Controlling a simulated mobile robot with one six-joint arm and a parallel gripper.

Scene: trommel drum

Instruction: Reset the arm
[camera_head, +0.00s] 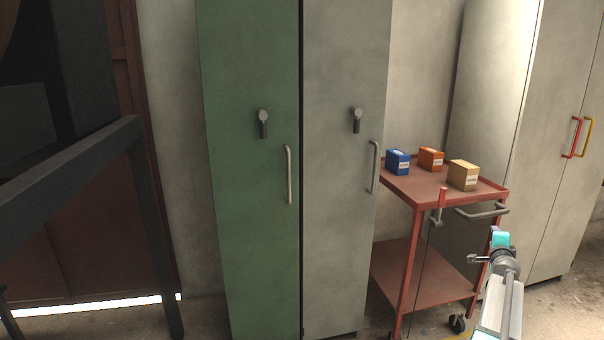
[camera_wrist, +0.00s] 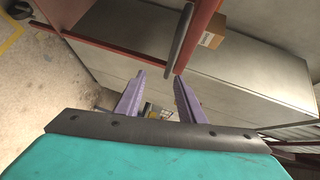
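My arm (camera_head: 509,295) reaches up from the lower right of the head view. Its teal end with my gripper (camera_head: 494,230) is in front of the right side of the red trolley (camera_head: 440,184). In the wrist view, the two purple fingers of my gripper (camera_wrist: 159,76) stand apart with nothing held between them. The trolley's red frame (camera_wrist: 110,46) and its grey handle (camera_wrist: 180,38) lie beyond the fingertips. In the head view the fingers are small and hard to make out.
A blue box (camera_head: 398,162), an orange box (camera_head: 431,159) and a tan box (camera_head: 463,175) sit on the trolley top. A green locker (camera_head: 250,200) and a grey locker (camera_head: 340,230) stand shut. A dark metal frame (camera_head: 75,170) is at left.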

